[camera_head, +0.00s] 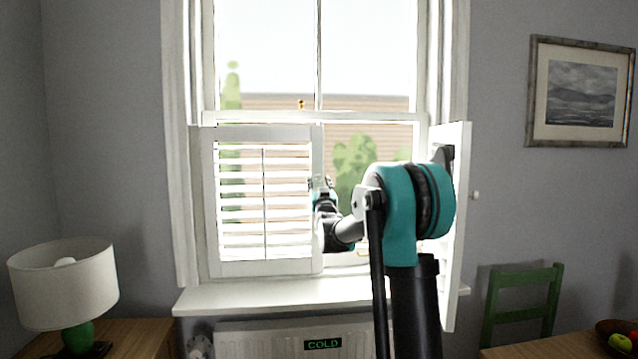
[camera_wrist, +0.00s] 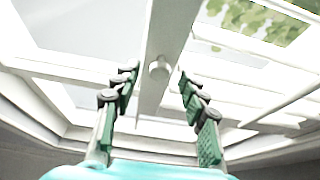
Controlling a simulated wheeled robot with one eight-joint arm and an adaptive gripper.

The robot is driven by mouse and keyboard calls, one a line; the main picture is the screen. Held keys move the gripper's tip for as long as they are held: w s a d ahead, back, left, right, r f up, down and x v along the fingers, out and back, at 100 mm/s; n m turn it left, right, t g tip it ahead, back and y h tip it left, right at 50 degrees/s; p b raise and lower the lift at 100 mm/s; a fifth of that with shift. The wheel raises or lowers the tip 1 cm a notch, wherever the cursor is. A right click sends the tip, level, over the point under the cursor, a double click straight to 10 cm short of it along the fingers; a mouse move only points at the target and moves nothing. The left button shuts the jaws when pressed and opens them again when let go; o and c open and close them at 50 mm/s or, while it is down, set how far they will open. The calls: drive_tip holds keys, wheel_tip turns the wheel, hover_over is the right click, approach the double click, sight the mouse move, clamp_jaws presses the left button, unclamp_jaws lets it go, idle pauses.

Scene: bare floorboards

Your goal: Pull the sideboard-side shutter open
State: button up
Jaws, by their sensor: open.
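The left louvred shutter (camera_head: 264,200), white with slats, stands shut across the left part of the window above the lamp's wooden top, which looks like the sideboard. In the wrist view, its stile (camera_wrist: 172,35) carries a small round white knob (camera_wrist: 159,70). My gripper (camera_head: 321,185) is at this shutter's right edge in the head view. In the wrist view, my gripper (camera_wrist: 157,76) is open, with the knob between its two fingertips and a gap on each side. The right shutter (camera_head: 459,225) stands swung open into the room, partly hidden behind my arm.
A white sill (camera_head: 270,297) runs below, above a radiator with a COLD sign (camera_head: 323,344). A lamp (camera_head: 63,285) stands on the sideboard (camera_head: 140,335) at left. A green chair (camera_head: 522,300) and a table (camera_head: 550,347) with fruit are at right.

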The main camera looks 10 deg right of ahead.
drive_tip(key=shift+w+r, duration=0.2)
drive_tip(key=shift+w, duration=0.2)
clamp_jaws()
